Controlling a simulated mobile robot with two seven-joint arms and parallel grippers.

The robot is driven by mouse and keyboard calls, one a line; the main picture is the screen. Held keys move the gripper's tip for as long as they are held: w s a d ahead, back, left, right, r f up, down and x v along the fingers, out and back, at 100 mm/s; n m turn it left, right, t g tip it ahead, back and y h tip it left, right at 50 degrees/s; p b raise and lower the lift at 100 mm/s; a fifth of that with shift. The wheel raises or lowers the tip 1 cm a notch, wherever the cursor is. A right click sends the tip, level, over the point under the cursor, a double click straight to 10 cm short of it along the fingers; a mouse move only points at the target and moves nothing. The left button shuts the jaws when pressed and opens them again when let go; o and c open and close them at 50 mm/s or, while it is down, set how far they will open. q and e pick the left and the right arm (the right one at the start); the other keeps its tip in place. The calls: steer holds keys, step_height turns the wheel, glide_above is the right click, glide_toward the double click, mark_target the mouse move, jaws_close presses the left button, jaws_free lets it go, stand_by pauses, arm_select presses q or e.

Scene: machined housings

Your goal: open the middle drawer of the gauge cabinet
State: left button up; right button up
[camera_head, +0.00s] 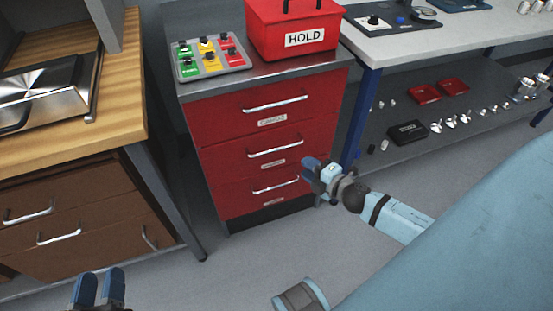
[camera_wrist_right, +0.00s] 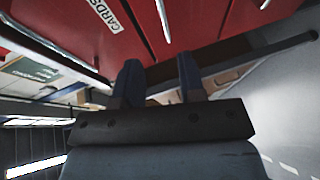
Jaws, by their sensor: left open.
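The red gauge cabinet (camera_head: 225,122) stands in the middle of the head view with three drawers, each with a silver bar handle and a small label. The middle drawer (camera_head: 228,157) looks shut, flush with the others; its handle (camera_head: 275,148) is free. My right gripper (camera_head: 312,170) is beside the cabinet's lower right front, near the bottom drawer's handle (camera_head: 275,186), holding nothing. In the right wrist view its fingers (camera_wrist_right: 160,82) are apart, with red drawer fronts (camera_wrist_right: 120,25) beyond. My left gripper (camera_head: 98,288) is open and empty at the bottom left, far from the cabinet.
A red HOLD box (camera_head: 292,20) and a button panel (camera_head: 212,56) sit on the cabinet top. A wooden bench (camera_head: 110,115) with brown drawers stands left. A workbench (camera_head: 450,32) with a lower shelf stands right. The floor (camera_head: 240,262) before the cabinet is clear.

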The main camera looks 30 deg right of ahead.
mark_target(276, 149)
steer(key=shift+n, duration=0.3)
steer(key=b+x, duration=0.2)
steer(key=x, duration=1.2)
steer(key=shift+d+f, duration=0.15)
steer(key=shift+f, duration=0.05)
arm_select(q)
steer(key=r, duration=0.1)
steer(key=r+t+h, duration=0.1)
steer(key=d+r, duration=0.1)
steer(key=shift+s+d+t+h, duration=0.1)
steer(key=shift+s+t+h, duration=0.15)
steer(key=shift+t+h, duration=0.05)
arm_select(e)
jaws_close()
